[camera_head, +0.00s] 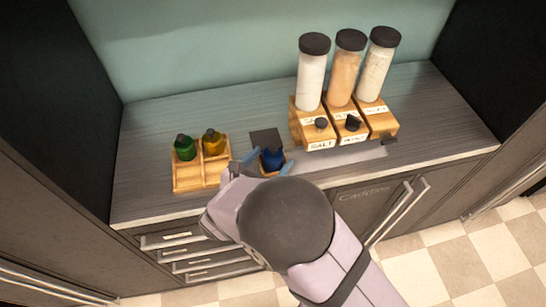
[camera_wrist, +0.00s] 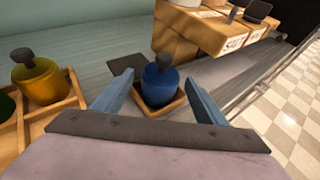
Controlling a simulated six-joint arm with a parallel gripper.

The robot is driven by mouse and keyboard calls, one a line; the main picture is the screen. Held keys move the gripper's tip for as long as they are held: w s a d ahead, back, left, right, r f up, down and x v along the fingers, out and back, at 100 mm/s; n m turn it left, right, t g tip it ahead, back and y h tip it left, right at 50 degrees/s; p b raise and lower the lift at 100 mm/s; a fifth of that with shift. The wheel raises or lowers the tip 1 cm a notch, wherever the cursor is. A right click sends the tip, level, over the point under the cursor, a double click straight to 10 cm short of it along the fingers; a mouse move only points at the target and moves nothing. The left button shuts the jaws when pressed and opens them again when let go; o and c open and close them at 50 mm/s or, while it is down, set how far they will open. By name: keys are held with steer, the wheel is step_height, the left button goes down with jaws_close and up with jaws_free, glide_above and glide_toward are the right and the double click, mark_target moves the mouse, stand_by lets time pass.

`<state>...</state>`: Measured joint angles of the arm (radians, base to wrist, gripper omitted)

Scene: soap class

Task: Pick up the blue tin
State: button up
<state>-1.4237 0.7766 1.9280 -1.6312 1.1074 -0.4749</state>
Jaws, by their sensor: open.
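The blue tin (camera_head: 271,160) has a dark knobbed lid and stands upright in a small wooden tray (camera_head: 289,165) on the counter. In the wrist view the blue tin (camera_wrist: 160,84) sits between my two blue fingers, with its small tray (camera_wrist: 181,101) around its base. My gripper (camera_head: 269,168) is open, with one finger on each side of the tin. In the wrist view my gripper (camera_wrist: 160,85) shows a gap on both sides of the tin. I cannot tell how far the fingertips are above the tray.
A wooden tray (camera_head: 189,186) with compartments holds a green tin (camera_head: 184,150) and a yellow tin (camera_head: 212,144) to the left. A dark flat square (camera_head: 265,138) lies behind the blue tin. Wooden dispensers (camera_head: 318,132) with tall jars stand to the right. The counter's front edge is close.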

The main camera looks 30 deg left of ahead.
steer(key=c, duration=1.3)
steer(key=shift+r, duration=0.15)
